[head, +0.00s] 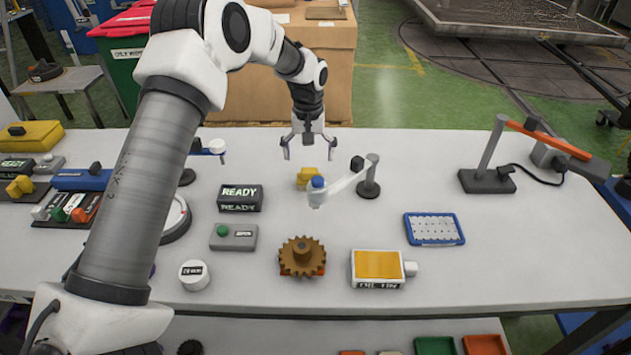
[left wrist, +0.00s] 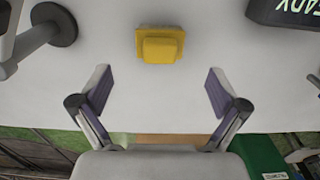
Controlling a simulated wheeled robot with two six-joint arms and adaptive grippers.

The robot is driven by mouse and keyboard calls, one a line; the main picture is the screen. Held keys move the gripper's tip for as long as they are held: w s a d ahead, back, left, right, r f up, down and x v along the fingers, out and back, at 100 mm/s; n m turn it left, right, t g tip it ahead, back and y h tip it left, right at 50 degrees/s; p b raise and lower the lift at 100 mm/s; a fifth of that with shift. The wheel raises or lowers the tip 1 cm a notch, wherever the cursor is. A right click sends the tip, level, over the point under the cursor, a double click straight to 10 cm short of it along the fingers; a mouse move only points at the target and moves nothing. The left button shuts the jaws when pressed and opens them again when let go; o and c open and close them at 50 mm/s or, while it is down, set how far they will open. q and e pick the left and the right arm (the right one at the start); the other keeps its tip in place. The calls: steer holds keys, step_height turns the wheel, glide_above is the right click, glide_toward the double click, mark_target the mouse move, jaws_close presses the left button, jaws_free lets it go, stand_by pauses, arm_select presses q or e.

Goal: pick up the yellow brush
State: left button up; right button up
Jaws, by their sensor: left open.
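A small yellow block-like thing, which I take for the yellow brush (head: 307,177), lies on the white table near its far side. In the left wrist view the yellow brush (left wrist: 160,46) shows at the top middle, with a raised block on a wider base. My left gripper (head: 308,150) is open and empty, above the table just behind the brush in the head view. In the left wrist view the brush is ahead of the open fingers (left wrist: 160,88), centred between them and apart from them. My right gripper does not show.
A black READY box (head: 240,198), a button box (head: 233,237), a brown gear (head: 302,257) and an oil tin (head: 378,268) stand nearer. The table's right front is clear.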

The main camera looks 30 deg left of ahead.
mark_target(309, 170)
arm_select(q)
step_height(309, 170, down, 7)
steer(key=shift+f+p, duration=0.1)
steer(key=shift+p, duration=1)
steer(key=c, duration=1.3)
